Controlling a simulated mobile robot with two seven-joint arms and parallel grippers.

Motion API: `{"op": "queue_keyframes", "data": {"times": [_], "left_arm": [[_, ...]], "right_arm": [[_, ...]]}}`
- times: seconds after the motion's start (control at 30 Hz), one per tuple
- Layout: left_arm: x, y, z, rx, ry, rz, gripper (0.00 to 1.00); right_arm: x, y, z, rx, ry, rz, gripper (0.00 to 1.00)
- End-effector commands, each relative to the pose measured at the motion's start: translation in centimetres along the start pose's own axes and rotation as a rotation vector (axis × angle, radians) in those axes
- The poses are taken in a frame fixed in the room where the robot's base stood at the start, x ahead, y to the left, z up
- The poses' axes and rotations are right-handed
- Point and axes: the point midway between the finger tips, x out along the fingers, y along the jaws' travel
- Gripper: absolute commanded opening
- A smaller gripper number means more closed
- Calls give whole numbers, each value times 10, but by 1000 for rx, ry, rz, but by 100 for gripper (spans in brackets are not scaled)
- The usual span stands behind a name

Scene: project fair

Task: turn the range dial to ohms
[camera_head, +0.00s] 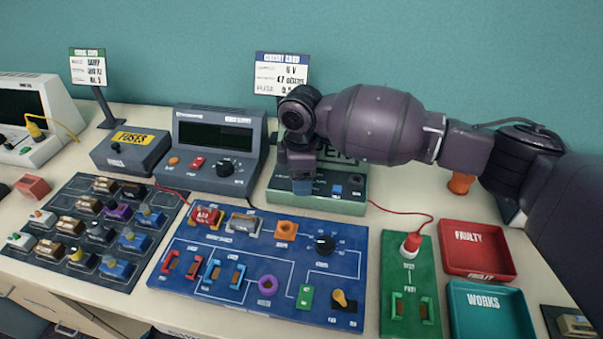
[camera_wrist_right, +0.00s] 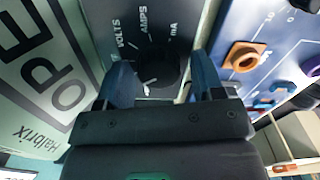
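The green meter (camera_head: 322,205) stands at the back middle of the table, partly covered by my right arm. Its display shows letters reading "OPE" in the right wrist view (camera_wrist_right: 60,85). The black range dial (camera_wrist_right: 160,72) sits on a dark panel with VOLTS, AMPS and mA marks around it; no ohms mark is visible there. A short white mark shows at its lower left. My right gripper (camera_head: 302,187) is at the meter's face and hides the dial in the head view. In the wrist view its fingers (camera_wrist_right: 164,82) are apart, one on each side of the dial; firm contact is unclear. My left gripper is out of view.
A grey supply (camera_head: 211,150) with a knob stands left of the meter. The blue circuit board (camera_head: 200,284) lies in front, with a green test board (camera_head: 409,325) beside it. Red (camera_head: 478,263) and teal (camera_head: 490,312) trays are at right. A red lead (camera_head: 415,212) crosses the table.

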Motion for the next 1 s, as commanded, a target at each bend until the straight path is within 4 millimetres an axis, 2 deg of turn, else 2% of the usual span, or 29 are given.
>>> {"op": "queue_keyframes", "data": {"times": [0.3,0.43,0.73,1.0], "left_arm": [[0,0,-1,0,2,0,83],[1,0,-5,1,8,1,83],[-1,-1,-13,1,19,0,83],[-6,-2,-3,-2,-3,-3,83]], "right_arm": [[-2,1,0,1,1,3,68],[-11,1,0,1,1,5,68],[-62,1,0,0,1,7,68],[-100,0,0,0,1,4,68]]}}
